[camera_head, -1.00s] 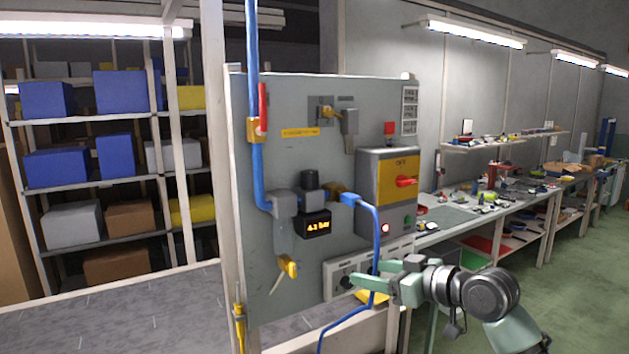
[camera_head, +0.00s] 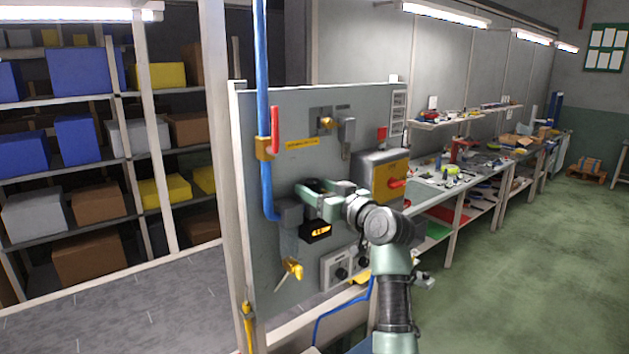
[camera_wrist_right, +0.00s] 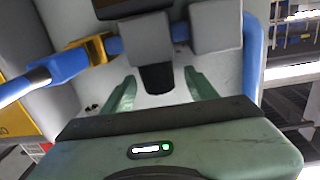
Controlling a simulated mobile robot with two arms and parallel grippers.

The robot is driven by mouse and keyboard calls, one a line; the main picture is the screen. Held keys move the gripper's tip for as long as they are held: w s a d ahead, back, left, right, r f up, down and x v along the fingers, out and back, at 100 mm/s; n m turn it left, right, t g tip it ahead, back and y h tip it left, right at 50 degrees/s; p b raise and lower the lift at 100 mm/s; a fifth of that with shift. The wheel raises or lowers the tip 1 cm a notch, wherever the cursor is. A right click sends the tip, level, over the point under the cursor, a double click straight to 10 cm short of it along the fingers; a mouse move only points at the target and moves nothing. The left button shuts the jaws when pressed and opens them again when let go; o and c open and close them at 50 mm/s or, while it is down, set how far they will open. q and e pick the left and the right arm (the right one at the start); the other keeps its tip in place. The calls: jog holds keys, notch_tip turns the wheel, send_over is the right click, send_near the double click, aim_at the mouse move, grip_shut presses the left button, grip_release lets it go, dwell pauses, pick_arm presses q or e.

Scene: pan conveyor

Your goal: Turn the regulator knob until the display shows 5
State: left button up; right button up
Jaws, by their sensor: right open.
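The regulator (camera_wrist_right: 145,42) is a grey body on the panel, in line with the blue pipe. Its black knob (camera_wrist_right: 156,78) shows in the right wrist view between the fingertips of my right gripper (camera_wrist_right: 160,86), with a gap on each side. In the head view my right gripper (camera_head: 312,193) is open at the regulator, and its fingers hide the knob. The display (camera_head: 317,231) below the gripper shows orange digits, too small to read surely. My left gripper is not in view.
The grey panel (camera_head: 270,110) carries a red-handled valve (camera_head: 274,130), a yellow valve (camera_head: 292,268) and a switch box (camera_head: 385,175) with a red handle close right of my arm. Blue hose runs below. Shelves stand left; a long workbench (camera_head: 462,192) stands right.

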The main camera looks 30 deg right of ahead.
jog(key=shift+w, duration=0.35)
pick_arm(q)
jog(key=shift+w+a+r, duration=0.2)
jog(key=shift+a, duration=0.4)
pick_arm(e)
jog(key=shift+s+d, duration=0.1)
jog(key=shift+d, duration=0.05)
grip_shut()
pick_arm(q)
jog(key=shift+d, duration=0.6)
pick_arm(e)
jog(key=shift+m+h, duration=0.3)
jog(key=shift+h, duration=0.2)
